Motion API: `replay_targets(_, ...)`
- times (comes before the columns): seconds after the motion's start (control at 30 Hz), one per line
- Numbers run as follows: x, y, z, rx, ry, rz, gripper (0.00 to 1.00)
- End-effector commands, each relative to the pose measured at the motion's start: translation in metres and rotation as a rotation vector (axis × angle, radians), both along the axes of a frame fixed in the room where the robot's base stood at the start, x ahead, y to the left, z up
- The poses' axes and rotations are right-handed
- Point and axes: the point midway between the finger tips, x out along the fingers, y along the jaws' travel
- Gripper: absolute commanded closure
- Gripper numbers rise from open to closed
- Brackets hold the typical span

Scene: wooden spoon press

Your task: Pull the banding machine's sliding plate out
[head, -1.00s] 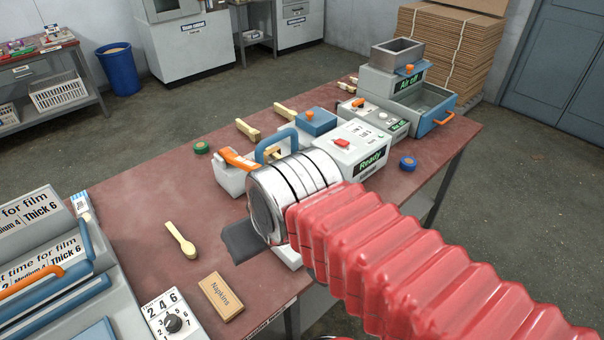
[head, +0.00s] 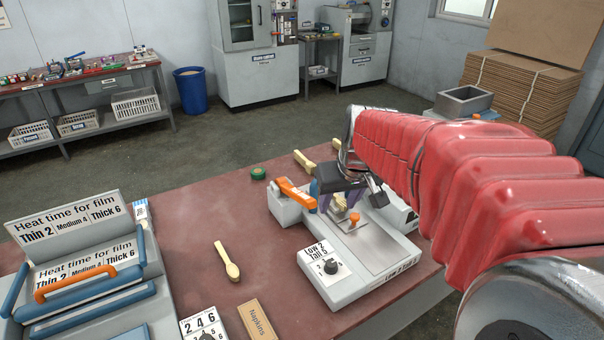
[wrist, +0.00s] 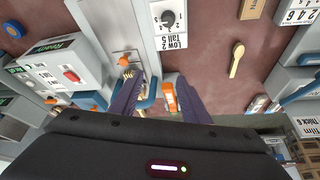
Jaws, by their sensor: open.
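The banding machine is the pale grey unit (head: 328,291) with a "Low 2 Tall 5" dial, in the middle of the table. It carries an orange lever (head: 296,194) at its left rear. A flat metal plate (head: 376,247) lies on its top, with an orange knob (head: 354,217) at the plate's far end. The knob also shows in the wrist view (wrist: 123,62). My gripper (head: 338,204) is open above the rear of the machine, its purple fingers pointing down. In the wrist view my gripper (wrist: 158,78) has a blue handle (wrist: 148,94) between or behind its fingers; contact cannot be told.
A wooden spoon (head: 229,262) and a napkins box (head: 257,319) lie left of the machine. A heat sealer (head: 85,262) stands at the far left. A green roll (head: 258,173) sits behind. The "Ready" unit (wrist: 58,65) stands beside the machine.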

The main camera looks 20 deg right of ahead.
Motion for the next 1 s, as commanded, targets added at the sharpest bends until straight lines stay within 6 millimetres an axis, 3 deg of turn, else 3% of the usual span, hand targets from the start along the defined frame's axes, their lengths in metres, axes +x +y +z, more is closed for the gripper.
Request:
replay_targets(0.2, 0.032, -0.060, -0.022, 0.006, 0.018, -0.050, 0.58)
replay_targets(0.43, 0.051, -0.108, -0.042, 0.009, 0.027, -0.084, 0.58)
replay_targets(0.6, 0.055, -0.118, -0.047, 0.009, 0.028, -0.090, 0.58)
replay_targets(1.0, 0.056, -0.118, -0.050, 0.010, 0.028, -0.090, 0.58)
